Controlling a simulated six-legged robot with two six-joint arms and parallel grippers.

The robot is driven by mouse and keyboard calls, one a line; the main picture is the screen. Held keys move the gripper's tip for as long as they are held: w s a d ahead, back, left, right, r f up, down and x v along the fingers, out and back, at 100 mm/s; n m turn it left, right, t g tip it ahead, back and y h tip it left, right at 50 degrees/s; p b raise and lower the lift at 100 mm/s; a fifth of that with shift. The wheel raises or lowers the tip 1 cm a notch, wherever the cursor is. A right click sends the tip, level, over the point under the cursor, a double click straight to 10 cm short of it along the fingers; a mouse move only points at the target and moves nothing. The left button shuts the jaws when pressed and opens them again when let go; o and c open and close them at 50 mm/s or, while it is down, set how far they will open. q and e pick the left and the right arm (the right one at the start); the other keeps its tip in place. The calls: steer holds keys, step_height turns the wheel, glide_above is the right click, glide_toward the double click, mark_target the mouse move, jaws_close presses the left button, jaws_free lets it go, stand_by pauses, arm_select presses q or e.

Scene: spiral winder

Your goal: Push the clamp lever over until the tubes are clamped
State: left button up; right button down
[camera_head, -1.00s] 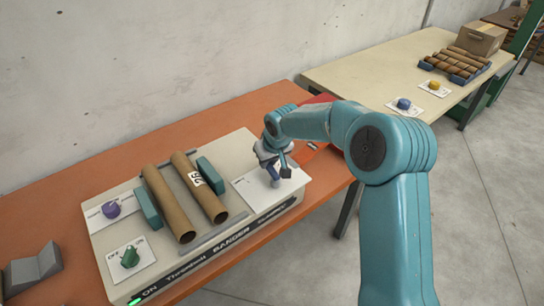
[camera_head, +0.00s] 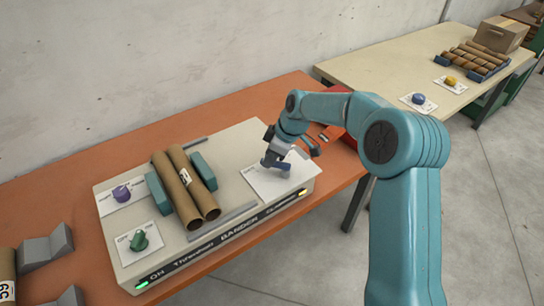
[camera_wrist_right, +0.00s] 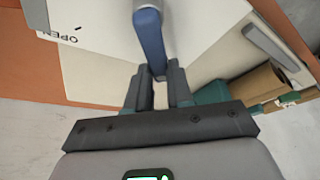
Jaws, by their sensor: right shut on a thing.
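The machine (camera_head: 230,165) is a beige box on the orange bench. Two brown tubes (camera_head: 172,192) and (camera_head: 193,182) lie side by side on it, close together. A teal clamp jaw stands on each side, the left jaw (camera_head: 158,193) and the right jaw (camera_head: 204,171), both apparently against the tubes. The blue clamp lever (camera_wrist_right: 151,40) rises from a white plate marked OPEN. My right gripper (camera_head: 275,162) is shut on the lever; its fingers (camera_wrist_right: 160,85) sit either side of it in the wrist view. My left gripper is out of view.
A purple knob (camera_head: 121,194) and a green knob (camera_head: 139,240) sit on the machine's left. An amber lamp (camera_head: 303,193) and a green lamp (camera_head: 141,285) glow on its front. Grey blocks (camera_head: 46,247) stand left. Another table (camera_head: 400,65) is behind right.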

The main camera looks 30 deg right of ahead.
steer(key=shift+s+a+n, duration=0.1)
steer(key=shift+n, duration=0.4)
steer(key=shift+g, duration=0.3)
steer(key=c, duration=1)
jaws_free()
steer(key=shift+s, duration=0.15)
steer(key=v, duration=1.6)
steer(key=shift+s+r, duration=0.1)
steer(key=shift+s, duration=0.1)
